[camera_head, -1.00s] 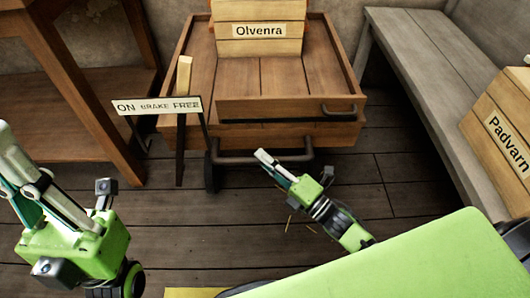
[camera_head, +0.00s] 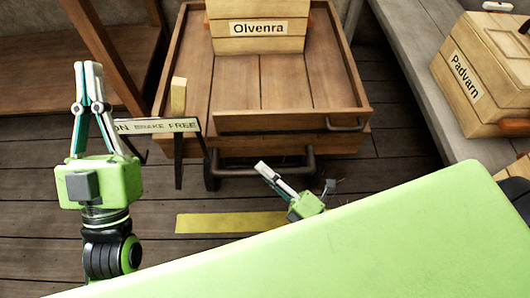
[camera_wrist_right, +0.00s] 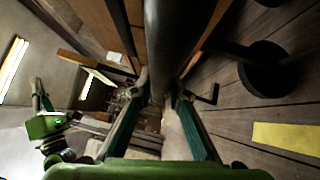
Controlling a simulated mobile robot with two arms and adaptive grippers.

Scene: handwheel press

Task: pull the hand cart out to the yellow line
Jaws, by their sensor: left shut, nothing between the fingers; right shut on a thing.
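The wooden hand cart (camera_head: 190,60) stands at the centre in the head view, with a dark tubular pull bar (camera_head: 235,172) low at its front. The yellow line (camera_head: 230,223) lies on the floor just in front of the cart, apart from the bar in the picture. My right gripper (camera_head: 263,170) is at the bar. In the right wrist view the dark bar (camera_wrist_right: 172,45) runs between its fingers, and the yellow line (camera_wrist_right: 287,138) shows at right. My right arm is mostly hidden behind my green body. My left gripper (camera_head: 88,68) is shut and empty, pointing up at left.
A crate marked Olvenra (camera_head: 258,40) rides on the cart. A brake sign (camera_head: 160,126) with a wooden lever (camera_head: 179,95) stands at its front left. A grey bench (camera_head: 425,70) with a Padvarn crate (camera_head: 480,75) is at right. A wooden table leg (camera_head: 105,55) is at left.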

